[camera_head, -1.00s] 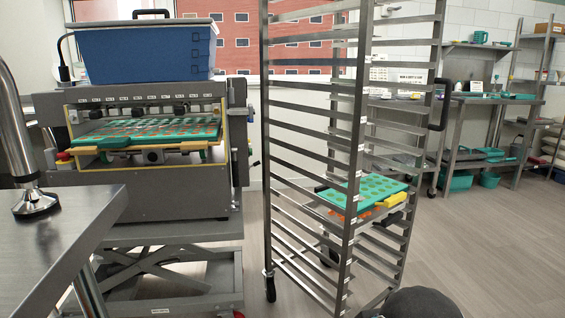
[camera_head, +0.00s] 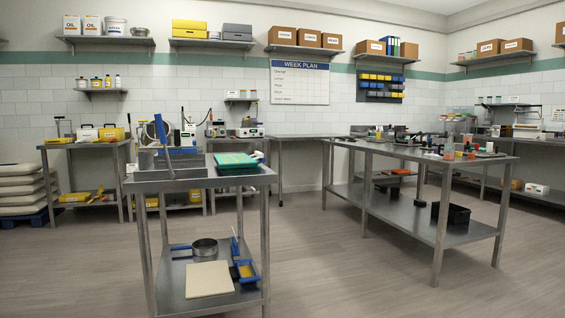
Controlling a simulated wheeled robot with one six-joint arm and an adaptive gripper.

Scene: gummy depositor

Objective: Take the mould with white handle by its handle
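Green moulds (camera_head: 235,160) lie on the right half of the top of a steel trolley (camera_head: 190,181) at left centre. My gripper is not in view.
A device with a blue lever (camera_head: 161,132) stands on the trolley's left. Its lower shelf holds a sieve (camera_head: 204,248), a cream board (camera_head: 208,279) and blue-and-yellow tools. A long steel table (camera_head: 400,160) with many small items stands at the right. Floor (camera_head: 320,270) between them is clear.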

